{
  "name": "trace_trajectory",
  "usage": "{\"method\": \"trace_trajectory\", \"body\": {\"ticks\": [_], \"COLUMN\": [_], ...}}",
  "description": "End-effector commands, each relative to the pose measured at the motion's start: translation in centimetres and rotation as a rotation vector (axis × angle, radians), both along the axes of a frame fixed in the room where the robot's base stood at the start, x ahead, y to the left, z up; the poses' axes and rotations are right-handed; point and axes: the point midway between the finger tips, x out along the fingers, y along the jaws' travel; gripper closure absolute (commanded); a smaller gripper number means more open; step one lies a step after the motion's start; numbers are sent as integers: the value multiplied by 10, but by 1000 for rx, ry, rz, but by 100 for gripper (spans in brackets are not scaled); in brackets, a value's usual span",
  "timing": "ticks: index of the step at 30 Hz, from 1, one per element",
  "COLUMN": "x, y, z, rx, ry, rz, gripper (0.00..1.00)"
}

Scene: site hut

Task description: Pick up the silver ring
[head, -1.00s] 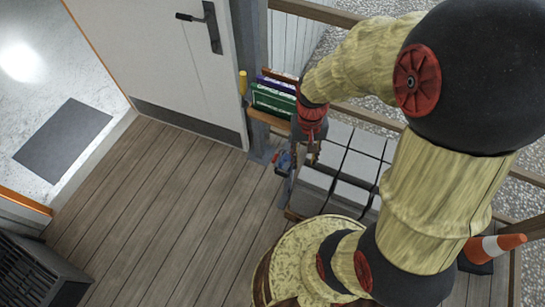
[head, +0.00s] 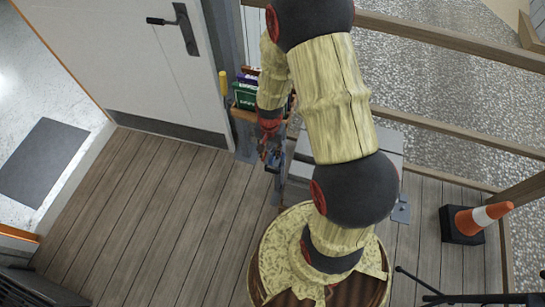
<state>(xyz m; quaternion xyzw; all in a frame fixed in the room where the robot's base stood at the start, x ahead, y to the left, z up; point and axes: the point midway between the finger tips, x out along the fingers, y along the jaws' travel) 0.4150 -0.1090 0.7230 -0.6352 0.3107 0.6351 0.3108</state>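I cannot make out a silver ring in the head view. My gripper (head: 272,153) hangs from the far end of my arm, near the door side of the shelf and the grey slabs. It is small and dark here, and I cannot tell whether its fingers are open or shut or whether it holds anything. A small blue and dark object (head: 274,163) shows right by the fingertips; I cannot tell whether they touch. My arm hides much of the area to the right of the gripper.
A green box (head: 245,96) sits on a small wooden shelf beside the white door (head: 135,65). Grey slabs (head: 388,142) are partly behind my arm. The plank floor (head: 150,215) at left is clear.

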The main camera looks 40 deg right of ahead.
Motion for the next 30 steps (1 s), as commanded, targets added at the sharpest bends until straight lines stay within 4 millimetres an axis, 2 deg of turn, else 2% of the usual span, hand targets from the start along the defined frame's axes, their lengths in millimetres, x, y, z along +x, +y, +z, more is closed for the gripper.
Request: {"method": "trace_trajectory", "body": {"ticks": [7, 11, 18, 30], "x": [-5, -4, -4, -4], "y": [-3, -3, -3, -3], "z": [-35, -48, -48, -48], "rx": [0, 0, 0, 0], "ry": [3, 1, 0, 0], "rz": [1, 2, 2, 2], "gripper": [67, 67, 67, 89]}}
